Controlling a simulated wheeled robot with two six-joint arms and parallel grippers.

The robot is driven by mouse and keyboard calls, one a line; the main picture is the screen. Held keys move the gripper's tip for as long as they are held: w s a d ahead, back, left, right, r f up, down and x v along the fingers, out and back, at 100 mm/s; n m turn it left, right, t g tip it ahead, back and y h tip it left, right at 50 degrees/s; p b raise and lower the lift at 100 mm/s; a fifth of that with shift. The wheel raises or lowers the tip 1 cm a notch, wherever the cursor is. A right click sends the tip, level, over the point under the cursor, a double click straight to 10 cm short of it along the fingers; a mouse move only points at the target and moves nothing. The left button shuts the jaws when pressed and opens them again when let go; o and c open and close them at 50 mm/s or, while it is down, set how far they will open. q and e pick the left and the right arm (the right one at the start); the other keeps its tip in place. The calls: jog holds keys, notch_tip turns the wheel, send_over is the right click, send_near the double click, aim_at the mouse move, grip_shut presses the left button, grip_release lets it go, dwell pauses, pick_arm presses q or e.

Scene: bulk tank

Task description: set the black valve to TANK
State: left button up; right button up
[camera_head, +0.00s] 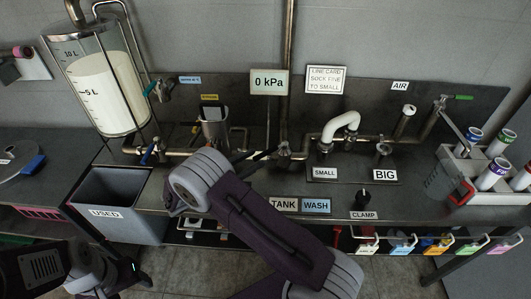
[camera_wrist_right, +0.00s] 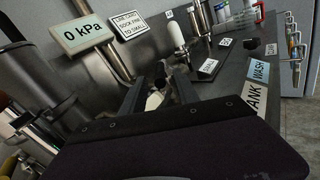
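The pipe fitting where the black valve seems to sit (camera_head: 284,151) is at the foot of the vertical pipe, behind the TANK (camera_head: 284,204) and WASH (camera_head: 316,206) labels. Its handle's direction cannot be made out. My right gripper (camera_head: 262,155) reaches it from the left, its dark fingertips just beside the fitting; my wrist hides the rest. In the right wrist view, the fingers of my right gripper (camera_wrist_right: 158,97) stand apart, with a pale and dark metal part between them. Contact cannot be told. My left gripper (camera_head: 138,272) is low at the left, away from the valve.
A gauge reading 0 kPa (camera_head: 269,82) hangs above the fitting. A white hose (camera_head: 341,127) and the SMALL and BIG outlets stand to the right. A clamp knob (camera_head: 363,199) is near the bench's front edge. The USED bin (camera_head: 112,205) and glass tank (camera_head: 101,85) are left.

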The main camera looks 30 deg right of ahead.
aim_at(266, 151)
jog(key=d, duration=0.3)
jog(key=w+d, duration=0.1)
jog(key=d, duration=0.1)
jog(key=shift+d+f, duration=0.1)
jog(key=shift+d, duration=0.15)
grip_shut()
dwell(1.1)
